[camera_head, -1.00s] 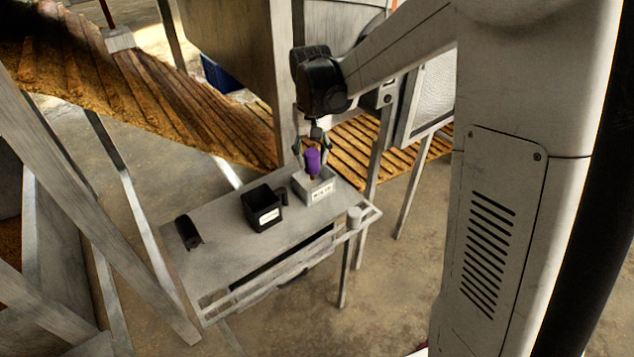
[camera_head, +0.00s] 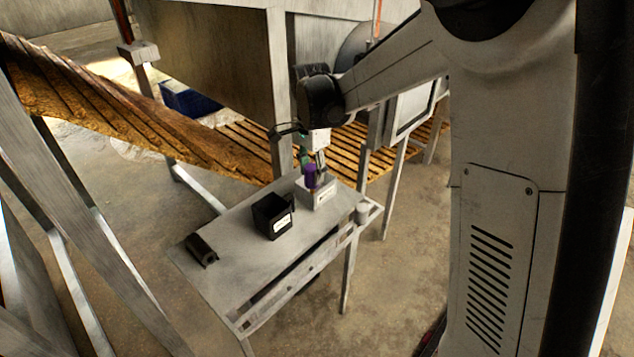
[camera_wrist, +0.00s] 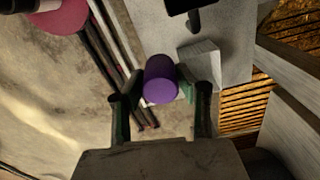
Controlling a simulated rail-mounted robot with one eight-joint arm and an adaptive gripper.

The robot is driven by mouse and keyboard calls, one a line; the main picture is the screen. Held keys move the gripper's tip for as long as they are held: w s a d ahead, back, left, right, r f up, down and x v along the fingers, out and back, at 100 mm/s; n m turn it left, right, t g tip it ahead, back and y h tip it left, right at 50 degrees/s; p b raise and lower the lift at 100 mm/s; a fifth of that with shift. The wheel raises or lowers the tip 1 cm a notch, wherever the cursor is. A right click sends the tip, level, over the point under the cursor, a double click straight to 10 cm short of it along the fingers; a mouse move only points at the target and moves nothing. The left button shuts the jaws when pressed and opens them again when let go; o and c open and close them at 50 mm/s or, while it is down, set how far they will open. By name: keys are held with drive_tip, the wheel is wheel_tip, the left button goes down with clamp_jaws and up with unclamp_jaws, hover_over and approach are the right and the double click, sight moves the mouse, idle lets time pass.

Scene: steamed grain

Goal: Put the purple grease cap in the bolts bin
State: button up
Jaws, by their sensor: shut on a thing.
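The purple grease cap (camera_head: 310,176) is an upright purple cylinder. My gripper (camera_head: 315,168) is shut on it. In the wrist view the cap (camera_wrist: 160,80) sits between the two dark green fingers of my gripper (camera_wrist: 161,92). A light grey bin (camera_head: 320,198) with a white label stands on the table, just below and slightly right of the cap in the head view. It also shows in the wrist view (camera_wrist: 200,58), up and right of the cap. Its label is too small to read surely. I cannot tell whether the cap is over its opening.
A black bin (camera_head: 273,218) with a white label stands left of the grey bin. A black holder-like object (camera_head: 202,250) lies at the table's left end. A light cup (camera_head: 362,212) is at the right edge. The grey table (camera_head: 235,265) is otherwise mostly clear.

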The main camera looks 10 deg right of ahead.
drive_tip(key=w+a+m+b, duration=0.2)
drive_tip(key=w+a+m, duration=0.25)
drive_tip(key=m, duration=0.85)
drive_tip(key=shift+w+d+f+p, duration=0.1)
drive_tip(key=shift+w+d+f, duration=1.15)
drive_tip(key=shift+f, duration=0.55)
drive_tip(key=shift+w+d+f+p, duration=0.1)
drive_tip(key=shift+w+d+f, duration=0.8)
drive_tip(key=shift+d+f, duration=0.75)
drive_tip(key=shift+w+d+f+p, duration=0.1)
drive_tip(key=shift+w+d+f, duration=1.05)
drive_tip(key=shift+f, duration=0.75)
drive_tip(key=shift+f, duration=0.1)
drive_tip(key=shift+f, duration=0.15)
drive_tip(key=o, duration=1.2)
